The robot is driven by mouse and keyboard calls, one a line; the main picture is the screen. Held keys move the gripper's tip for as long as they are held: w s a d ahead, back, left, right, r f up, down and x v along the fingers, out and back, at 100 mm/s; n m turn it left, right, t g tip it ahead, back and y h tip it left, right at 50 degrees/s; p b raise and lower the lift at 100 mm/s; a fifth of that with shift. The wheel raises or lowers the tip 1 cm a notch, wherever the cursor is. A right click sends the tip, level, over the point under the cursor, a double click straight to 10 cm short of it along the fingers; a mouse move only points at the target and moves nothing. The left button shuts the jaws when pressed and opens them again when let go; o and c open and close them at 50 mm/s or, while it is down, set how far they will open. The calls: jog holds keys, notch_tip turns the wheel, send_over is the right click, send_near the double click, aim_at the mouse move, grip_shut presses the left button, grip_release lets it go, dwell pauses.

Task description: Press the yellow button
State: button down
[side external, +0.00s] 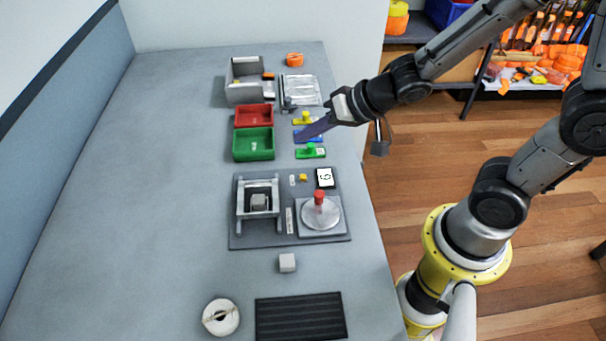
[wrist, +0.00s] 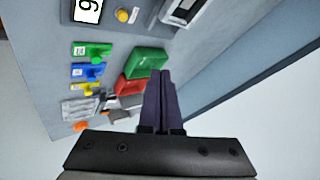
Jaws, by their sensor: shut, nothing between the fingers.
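The yellow button (side external: 303,178) is a small round knob on the grey panel (side external: 240,228), beside a white digit card (side external: 325,178). It also shows in the wrist view (wrist: 122,15), near the top edge, next to the card (wrist: 88,10). My gripper (side external: 297,137) has long dark purple fingers, pressed together and empty. In the side view it overlaps the blue handled piece, farther up the table than the button and apart from it. In the wrist view the fingertips (wrist: 160,73) appear in front of the green tray (wrist: 150,62).
Green (side external: 310,152), blue (wrist: 86,71) and yellow (side external: 303,119) handled pieces stand in a row near the table edge. Red (side external: 253,115) and green trays lie beside them. A red-topped stick (side external: 319,199) rises from the panel near the button. The table's left side is clear.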

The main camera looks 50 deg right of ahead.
jog(key=shift+f, duration=4.35)
jog(key=shift+f, duration=0.25)
jog(key=shift+f, duration=0.15)
jog(key=shift+f, duration=0.45)
jog(key=shift+r, duration=0.85)
jog(key=shift+r, duration=2.5)
